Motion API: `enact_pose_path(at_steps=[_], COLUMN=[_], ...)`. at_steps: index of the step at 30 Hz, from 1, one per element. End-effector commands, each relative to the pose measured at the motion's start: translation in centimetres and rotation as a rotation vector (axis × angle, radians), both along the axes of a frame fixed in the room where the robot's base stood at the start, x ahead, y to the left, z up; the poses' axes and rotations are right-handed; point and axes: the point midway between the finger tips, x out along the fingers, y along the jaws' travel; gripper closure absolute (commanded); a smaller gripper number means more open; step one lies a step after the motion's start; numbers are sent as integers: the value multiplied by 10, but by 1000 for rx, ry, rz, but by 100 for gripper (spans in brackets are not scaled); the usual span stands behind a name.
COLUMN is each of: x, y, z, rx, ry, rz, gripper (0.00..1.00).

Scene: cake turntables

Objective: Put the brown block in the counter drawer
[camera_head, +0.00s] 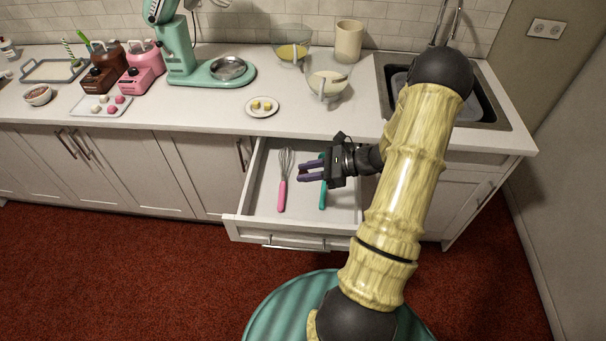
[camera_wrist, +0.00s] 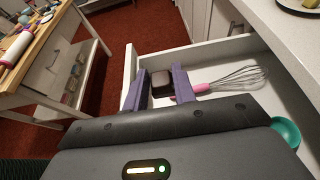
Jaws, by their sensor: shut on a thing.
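The brown block (camera_wrist: 160,84) is a small dark cube between the two purple fingers of my gripper in the wrist view. My gripper (camera_wrist: 160,88) is shut on it. In the head view my gripper (camera_head: 311,172) hangs over the open counter drawer (camera_head: 285,230), and the block is too small or hidden to make out there. The drawer is pulled out below the counter, and its side wall also shows in the wrist view (camera_wrist: 212,51).
A whisk with a pink handle (camera_head: 282,194) and a teal-handled utensil (camera_head: 323,196) lie in the drawer, with bare floor around them. The white counter (camera_head: 205,112) above holds a mixer, bowls and a plate (camera_head: 263,106). A wooden side table (camera_wrist: 40,48) stands behind.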

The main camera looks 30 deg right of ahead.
Motion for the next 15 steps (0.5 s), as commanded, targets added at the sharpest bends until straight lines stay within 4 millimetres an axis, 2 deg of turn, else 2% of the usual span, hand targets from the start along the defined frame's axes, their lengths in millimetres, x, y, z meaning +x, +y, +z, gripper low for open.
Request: enact_pose_path(at_steps=[1, 9, 15], x=[0, 1, 1], y=[1, 3, 3], z=[-10, -43, -55], rx=[0, 0, 0], ry=[0, 0, 0], rz=[3, 6, 5], gripper=[100, 100, 100])
